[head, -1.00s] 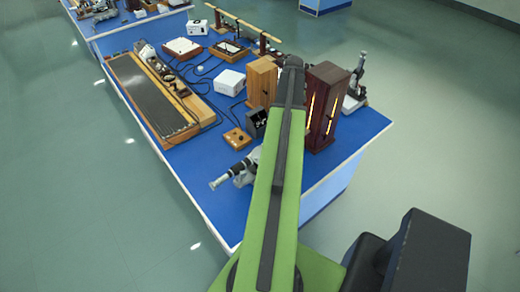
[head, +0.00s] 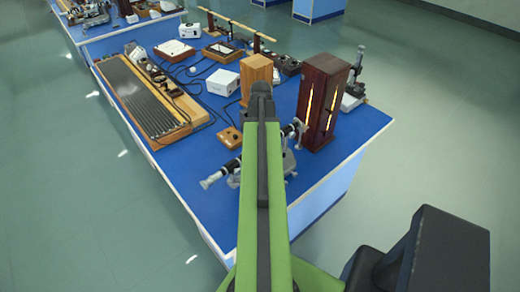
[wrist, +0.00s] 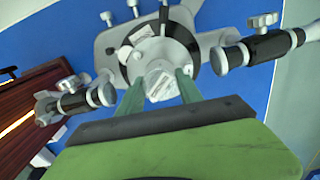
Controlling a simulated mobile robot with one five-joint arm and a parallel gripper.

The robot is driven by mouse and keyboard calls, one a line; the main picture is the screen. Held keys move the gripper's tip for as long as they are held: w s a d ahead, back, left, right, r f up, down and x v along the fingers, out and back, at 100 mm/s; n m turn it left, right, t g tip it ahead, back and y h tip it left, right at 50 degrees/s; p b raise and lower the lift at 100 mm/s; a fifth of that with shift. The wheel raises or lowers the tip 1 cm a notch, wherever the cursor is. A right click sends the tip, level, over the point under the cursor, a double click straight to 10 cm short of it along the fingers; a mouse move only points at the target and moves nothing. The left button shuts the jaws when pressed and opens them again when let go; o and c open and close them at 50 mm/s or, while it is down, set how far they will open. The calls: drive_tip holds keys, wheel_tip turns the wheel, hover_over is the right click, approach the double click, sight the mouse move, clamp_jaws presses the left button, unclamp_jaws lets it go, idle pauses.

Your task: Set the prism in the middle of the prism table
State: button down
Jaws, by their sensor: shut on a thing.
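In the wrist view my gripper (wrist: 160,88) has its two green fingers on either side of a small pale, clear-looking prism (wrist: 160,82), and is shut on it. The prism is over the round grey prism table (wrist: 170,54), which has a dark ring around it. I cannot tell whether the prism touches the table. The spectrometer's tubes reach out left and right of the table in this view. In the head view the spectrometer (head: 222,176) stands near the bench's front end. My arm hides its middle, the prism and my gripper there.
A dark wooden cabinet with glowing slits (head: 323,100) stands close right of the spectrometer. A light wooden box (head: 256,72), a small wooden block with knobs (head: 230,138) and a white box (head: 223,82) stand behind. A long ruled wooden unit (head: 145,95) lies along the left edge.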

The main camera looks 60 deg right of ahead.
drive_tip(key=shift+f, duration=0.2)
drive_tip(key=c, duration=0.8)
unclamp_jaws()
drive_tip(key=shift+r, duration=0.1)
wheel_tip(320, 180, up, 12)
drive_tip(key=p, duration=1.2)
drive_tip(key=shift+r+p, duration=0.2)
drive_tip(key=shift+p, duration=0.1)
drive_tip(key=shift+f, duration=0.1)
